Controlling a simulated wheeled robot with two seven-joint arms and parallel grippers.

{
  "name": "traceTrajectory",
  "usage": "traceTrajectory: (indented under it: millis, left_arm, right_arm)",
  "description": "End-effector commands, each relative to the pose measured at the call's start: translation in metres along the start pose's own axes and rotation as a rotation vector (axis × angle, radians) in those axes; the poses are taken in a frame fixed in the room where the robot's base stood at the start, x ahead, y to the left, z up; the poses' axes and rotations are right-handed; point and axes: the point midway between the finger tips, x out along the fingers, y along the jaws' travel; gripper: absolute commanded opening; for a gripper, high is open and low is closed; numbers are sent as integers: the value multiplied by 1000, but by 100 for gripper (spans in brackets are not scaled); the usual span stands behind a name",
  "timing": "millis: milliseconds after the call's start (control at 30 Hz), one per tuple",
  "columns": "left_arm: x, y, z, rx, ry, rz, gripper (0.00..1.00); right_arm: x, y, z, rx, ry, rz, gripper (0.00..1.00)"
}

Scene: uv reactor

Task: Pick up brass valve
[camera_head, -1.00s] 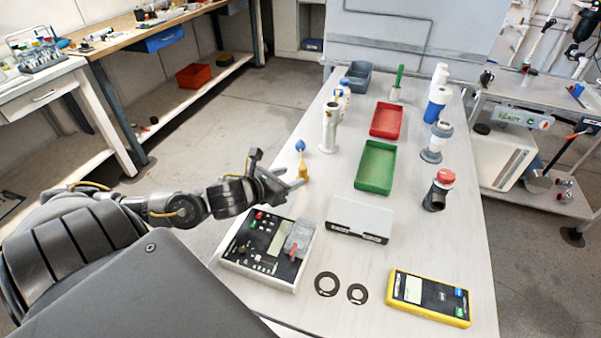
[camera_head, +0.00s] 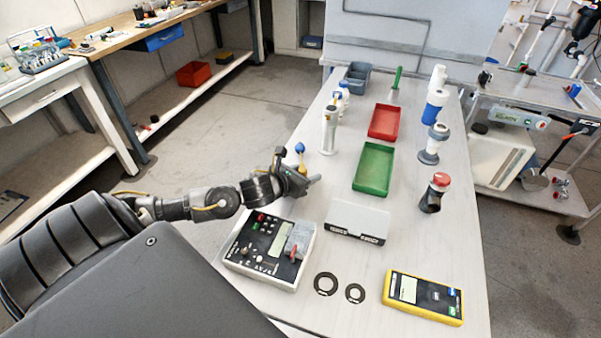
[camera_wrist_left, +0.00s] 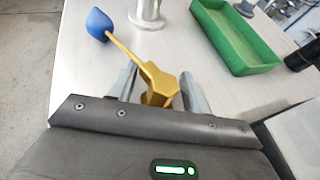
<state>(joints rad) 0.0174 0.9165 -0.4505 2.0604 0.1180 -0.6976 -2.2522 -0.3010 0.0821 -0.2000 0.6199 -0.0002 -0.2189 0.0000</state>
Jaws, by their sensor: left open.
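The brass valve (camera_wrist_left: 158,84) has a gold body and a thin lever ending in a blue tip (camera_wrist_left: 98,22). In the left wrist view it stands between the two fingers of my left gripper (camera_wrist_left: 160,88), which are open on either side of it. Its lower part is hidden behind the gripper housing. In the head view the gripper (camera_head: 312,182) is over the valve's place near the table's left edge. There the blue tip (camera_head: 300,147) and part of the lever show, and the gripper hides the body. My right gripper is not in view.
A white cylinder (camera_head: 329,132) stands just behind the valve. A green tray (camera_head: 374,168) and a white box (camera_head: 357,221) are to its right. A control panel (camera_head: 266,250) lies in front. A red tray (camera_head: 384,121) is farther back.

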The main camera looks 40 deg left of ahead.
Motion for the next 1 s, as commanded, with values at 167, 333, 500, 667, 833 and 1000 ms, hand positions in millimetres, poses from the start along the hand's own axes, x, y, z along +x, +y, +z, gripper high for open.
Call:
traceTrajectory:
  millis: [167,333,500,667,833,1000]
  left_arm:
    - [0,0,0,0,0,-1,41]
    - [0,0,0,0,0,-1,19]
    - [0,0,0,0,0,0,0]
    - [0,0,0,0,-1,0,0]
    - [-1,0,3,1,-2,-1,0]
    - [-6,0,17,2,-4,-1,0]
  right_arm:
    - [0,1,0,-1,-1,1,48]
    - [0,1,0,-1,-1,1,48]
    - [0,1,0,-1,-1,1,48]
    - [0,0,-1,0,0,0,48]
    - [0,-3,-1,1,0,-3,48]
    - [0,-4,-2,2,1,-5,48]
